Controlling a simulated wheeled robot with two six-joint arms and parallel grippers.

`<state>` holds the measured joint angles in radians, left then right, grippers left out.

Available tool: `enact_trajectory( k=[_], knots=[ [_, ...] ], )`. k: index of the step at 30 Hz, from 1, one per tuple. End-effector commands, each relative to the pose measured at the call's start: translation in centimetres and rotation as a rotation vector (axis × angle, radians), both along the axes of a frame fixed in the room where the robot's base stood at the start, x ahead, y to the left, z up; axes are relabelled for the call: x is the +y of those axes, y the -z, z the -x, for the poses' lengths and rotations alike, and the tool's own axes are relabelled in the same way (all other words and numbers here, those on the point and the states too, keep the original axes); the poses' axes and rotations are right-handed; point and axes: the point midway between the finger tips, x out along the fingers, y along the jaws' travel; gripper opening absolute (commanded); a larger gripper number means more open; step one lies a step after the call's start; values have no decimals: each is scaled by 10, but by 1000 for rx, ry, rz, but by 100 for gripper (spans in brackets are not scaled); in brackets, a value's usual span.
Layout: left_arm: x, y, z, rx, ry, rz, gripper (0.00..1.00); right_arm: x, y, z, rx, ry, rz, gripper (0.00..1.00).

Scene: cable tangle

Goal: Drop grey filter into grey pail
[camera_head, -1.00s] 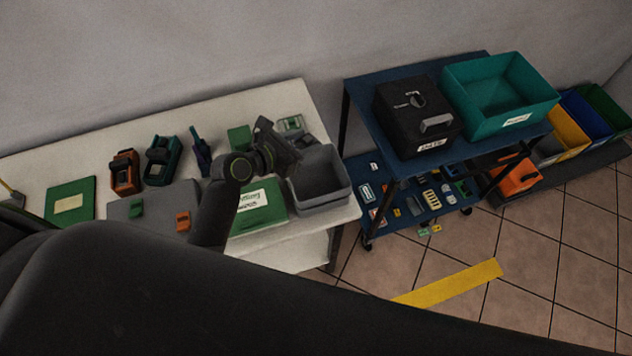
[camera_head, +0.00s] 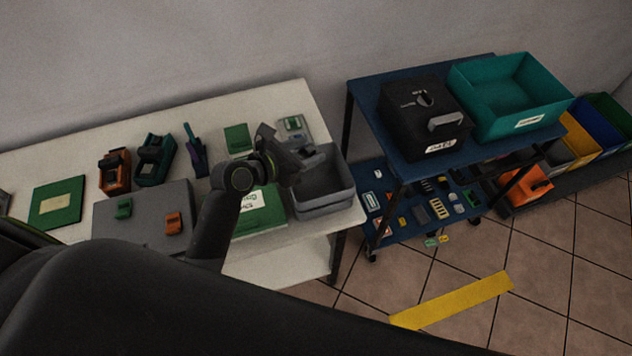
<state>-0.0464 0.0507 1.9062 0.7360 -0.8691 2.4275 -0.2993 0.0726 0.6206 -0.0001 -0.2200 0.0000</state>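The grey pail (camera_head: 326,197) is an open grey bin at the right end of the white table. My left gripper (camera_head: 308,158) is at the pail's back left rim, with its tip end over the opening. It is small, dark and seen from behind, so I cannot tell whether its fingers are open or shut. I cannot make out the grey filter, either in the gripper or in the pail. The gripper and arm hide part of the pail's left side. My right gripper is not in view.
On the white table (camera_head: 75,155) are a green labelled box (camera_head: 262,215), a grey panel (camera_head: 145,215), and orange and teal devices. A blue cart (camera_head: 372,110) with a black box (camera_head: 425,118) and a teal bin (camera_head: 510,95) stands right of the table.

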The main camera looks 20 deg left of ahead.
Motion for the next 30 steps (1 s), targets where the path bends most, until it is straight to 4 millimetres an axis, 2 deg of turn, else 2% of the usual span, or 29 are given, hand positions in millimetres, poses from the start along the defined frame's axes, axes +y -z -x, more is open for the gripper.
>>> enact_trajectory(
  k=[1, 5, 13, 17, 23, 30],
  knots=[
    [0, 0, 0, 0, 0, 0, 55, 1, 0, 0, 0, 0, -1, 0],
    [0, 0, 0, 0, 0, 0, 70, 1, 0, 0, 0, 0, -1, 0],
    [1, 0, 1, 0, 0, 0, 70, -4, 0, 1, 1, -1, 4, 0],
    [5, -2, 7, 1, 0, -3, 70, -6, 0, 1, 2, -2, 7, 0],
    [23, -15, 35, 0, -1, -6, 70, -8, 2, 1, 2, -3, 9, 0],
    [49, -36, 78, 2, 1, -8, 70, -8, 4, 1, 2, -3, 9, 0]
  ],
)
